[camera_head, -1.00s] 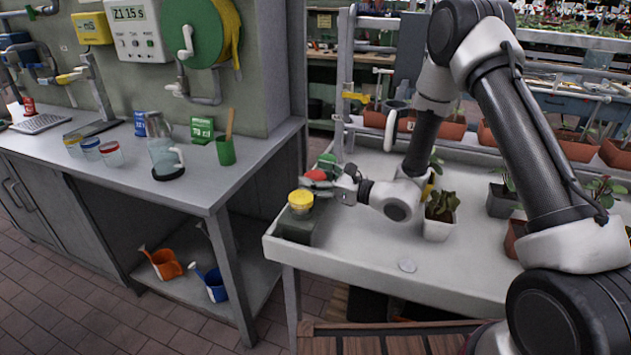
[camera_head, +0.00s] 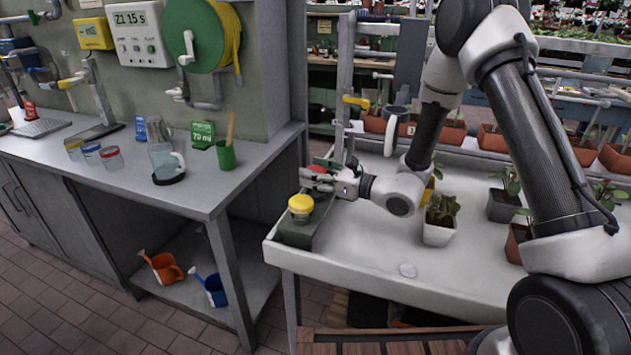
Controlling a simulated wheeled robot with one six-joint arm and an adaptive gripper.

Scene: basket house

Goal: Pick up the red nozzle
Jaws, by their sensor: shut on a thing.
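The red nozzle (camera_head: 318,169) shows as a small red patch at the far left end of the white bench. My gripper (camera_head: 319,181) reaches in from the right with its fingers shut on the red nozzle, hiding most of it. Whether the nozzle is clear of its support cannot be told. A yellow-topped piece (camera_head: 301,204) sits just in front and to the left of my gripper, on a dark grey block (camera_head: 295,236) at the bench corner.
A grey counter (camera_head: 215,190) stands left, with jars, a jug and a green cup (camera_head: 226,155). A gap separates counter and bench.

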